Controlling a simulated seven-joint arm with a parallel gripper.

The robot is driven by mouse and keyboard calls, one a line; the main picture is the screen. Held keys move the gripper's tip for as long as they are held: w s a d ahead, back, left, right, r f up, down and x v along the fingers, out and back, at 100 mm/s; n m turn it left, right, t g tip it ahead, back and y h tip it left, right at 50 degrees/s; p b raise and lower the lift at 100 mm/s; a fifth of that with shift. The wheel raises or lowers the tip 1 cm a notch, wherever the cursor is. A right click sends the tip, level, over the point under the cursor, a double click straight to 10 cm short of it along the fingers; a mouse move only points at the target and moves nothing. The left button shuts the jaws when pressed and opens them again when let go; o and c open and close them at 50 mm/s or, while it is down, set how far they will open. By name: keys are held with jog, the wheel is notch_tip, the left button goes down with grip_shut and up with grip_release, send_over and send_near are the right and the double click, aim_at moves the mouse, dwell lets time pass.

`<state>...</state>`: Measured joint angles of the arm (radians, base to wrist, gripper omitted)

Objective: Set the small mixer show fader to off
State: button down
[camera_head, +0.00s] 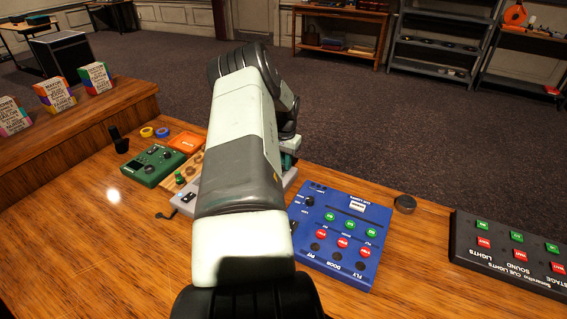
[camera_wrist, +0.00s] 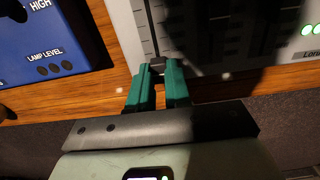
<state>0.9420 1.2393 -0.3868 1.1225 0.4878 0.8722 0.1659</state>
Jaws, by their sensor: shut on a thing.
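The small mixer (camera_wrist: 120,14) is a pale panel with a dark section of narrow vertical slots in the wrist view. In the head view only parts of the pale mixer (camera_head: 183,203) show, because my arm covers most of it. My gripper (camera_wrist: 158,70) has teal fingers at the mixer's near edge in the wrist view, at the lower end of a slot. In the head view my gripper (camera_head: 288,160) shows partly beyond my arm.
A blue control box (camera_head: 342,232) stands right of the mixer; it also shows in the wrist view (camera_wrist: 50,45). A green box (camera_head: 160,166) and an orange box (camera_head: 187,142) stand to the left. A black button panel (camera_head: 510,250) is far right.

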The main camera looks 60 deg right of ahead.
jog(key=shift+d, duration=0.2)
jog(key=c, duration=1)
grip_release()
jog(key=shift+c, duration=0.2)
jog(key=shift+r, duration=0.15)
notch_tip(320, 180, up, 11)
jog(key=shift+f, duration=0.2)
jog(key=shift+a, duration=0.1)
